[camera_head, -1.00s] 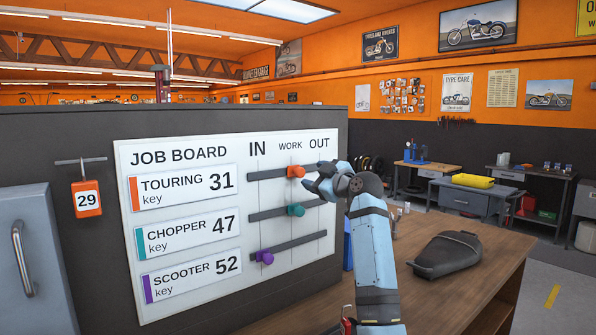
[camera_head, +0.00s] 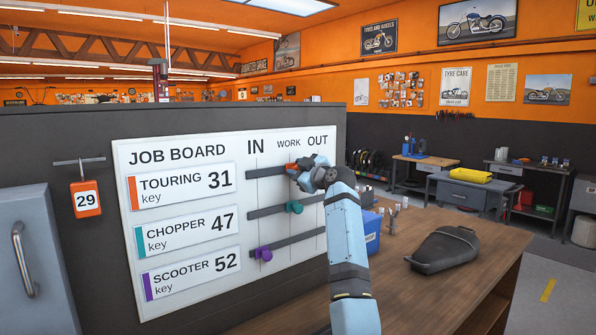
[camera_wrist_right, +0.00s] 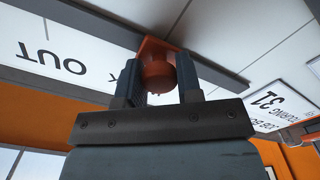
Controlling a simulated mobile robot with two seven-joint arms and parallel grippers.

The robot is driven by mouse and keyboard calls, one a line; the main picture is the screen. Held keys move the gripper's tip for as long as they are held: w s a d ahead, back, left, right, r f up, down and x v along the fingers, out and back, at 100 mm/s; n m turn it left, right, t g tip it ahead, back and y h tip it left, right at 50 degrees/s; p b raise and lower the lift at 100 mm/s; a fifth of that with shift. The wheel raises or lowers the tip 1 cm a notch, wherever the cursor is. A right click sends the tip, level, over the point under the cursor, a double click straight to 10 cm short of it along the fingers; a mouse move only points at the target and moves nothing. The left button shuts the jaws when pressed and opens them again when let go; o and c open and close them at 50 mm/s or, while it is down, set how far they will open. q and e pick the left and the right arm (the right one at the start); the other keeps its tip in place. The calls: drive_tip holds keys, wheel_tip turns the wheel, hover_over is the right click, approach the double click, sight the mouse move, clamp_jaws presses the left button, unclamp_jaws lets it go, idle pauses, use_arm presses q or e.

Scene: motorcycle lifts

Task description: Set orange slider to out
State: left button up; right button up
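The orange slider (camera_head: 292,167) is on the top rail of the job board (camera_head: 200,290), in the TOURING row, under WORK. My right gripper (camera_head: 300,172) is at this slider and partly covers it. In the right wrist view the round orange knob (camera_wrist_right: 157,70) sits between the two fingers (camera_wrist_right: 160,80), one on each side, with no clear gap seen. The OUT end of the rail shows left of the knob in that view, as bare rail. My left gripper is not in view.
A teal slider (camera_head: 293,207) is under WORK on the middle rail, and a purple slider (camera_head: 264,254) is under IN on the lowest rail. A wooden bench (camera_head: 420,285) with a black seat (camera_head: 443,250) and a blue bin (camera_head: 372,232) is at the right.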

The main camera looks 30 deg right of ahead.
clamp_jaws()
drive_tip(key=shift+d, duration=0.3)
drive_tip(key=d+b, duration=0.3)
drive_tip(key=d, duration=0.7)
drive_tip(key=shift+w+d, duration=0.3)
drive_tip(key=shift+w, duration=0.1)
drive_tip(key=shift+r, duration=0.15)
drive_tip(key=o, duration=0.6)
unclamp_jaws()
drive_tip(key=o, duration=0.3)
drive_tip(key=shift+d, duration=0.15)
drive_tip(key=shift+o, duration=0.2)
